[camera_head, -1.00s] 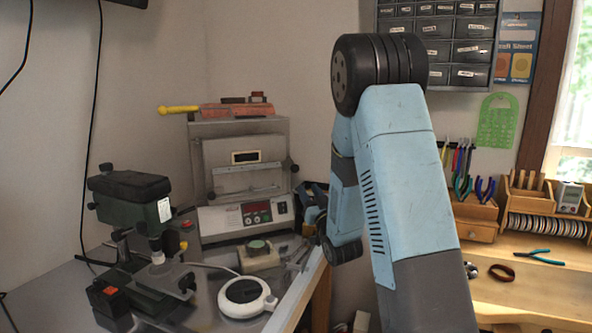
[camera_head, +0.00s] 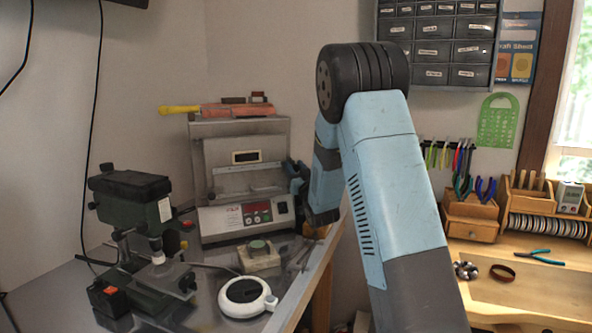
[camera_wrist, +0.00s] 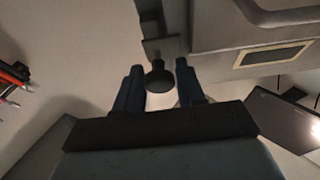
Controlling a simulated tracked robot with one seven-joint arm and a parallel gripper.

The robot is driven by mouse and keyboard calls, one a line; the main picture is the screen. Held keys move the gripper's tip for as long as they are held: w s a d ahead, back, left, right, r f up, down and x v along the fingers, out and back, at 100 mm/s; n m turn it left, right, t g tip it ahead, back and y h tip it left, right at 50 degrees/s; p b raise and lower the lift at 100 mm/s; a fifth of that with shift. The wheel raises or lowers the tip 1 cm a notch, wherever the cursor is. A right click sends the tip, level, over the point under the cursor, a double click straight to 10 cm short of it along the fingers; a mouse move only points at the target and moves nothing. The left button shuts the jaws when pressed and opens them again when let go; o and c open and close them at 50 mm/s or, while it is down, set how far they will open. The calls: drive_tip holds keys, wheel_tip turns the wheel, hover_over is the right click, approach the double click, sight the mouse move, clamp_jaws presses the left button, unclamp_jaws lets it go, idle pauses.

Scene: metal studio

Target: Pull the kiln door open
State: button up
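The grey metal kiln (camera_head: 207,130) stands at the back of the left bench. Its door (camera_head: 222,152) looks shut and has a small dark window, which also shows at the upper right of the wrist view (camera_wrist: 272,55). A dark round knob (camera_wrist: 159,77) on the kiln's side shows in the wrist view. My gripper (camera_wrist: 160,68) is open, with one blue finger on each side of the knob and a gap visible to each. In the head view my gripper (camera_head: 297,177) is at the kiln's right edge and hides the knob there.
A green drill press (camera_head: 132,195) stands left of the kiln. A white round device (camera_head: 245,297) and a small block with a green top (camera_head: 259,255) are in front. A yellow-handled tool (camera_head: 180,109) lies on the kiln. A wooden workbench (camera_head: 540,290) is at right.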

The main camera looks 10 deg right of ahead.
clamp_jaws()
idle(0.3)
